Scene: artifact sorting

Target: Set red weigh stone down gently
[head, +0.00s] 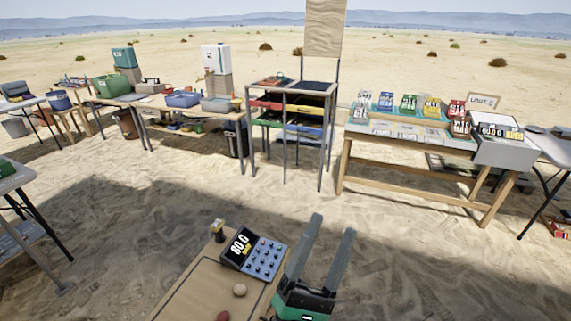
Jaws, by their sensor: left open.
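A reddish stone (223,316) lies on the small wooden table (190,290) at the bottom edge, partly cut off by the frame; it looks like the red weigh stone. A tan stone (239,290) lies just behind it. My left gripper (333,225) is open and empty, with its two grey fingers pointing away, right of the table and apart from both stones. A dark display reading 80 G (239,247) stands at the table's far end. My right gripper is not in view.
A blue panel with several knobs (264,259) sits beside the display, close to my left gripper. A small yellow-topped item (218,230) stands at the table's far corner. Farther off are a drawer rack (290,100) and a table with coloured number cards (410,104). Sandy ground lies between.

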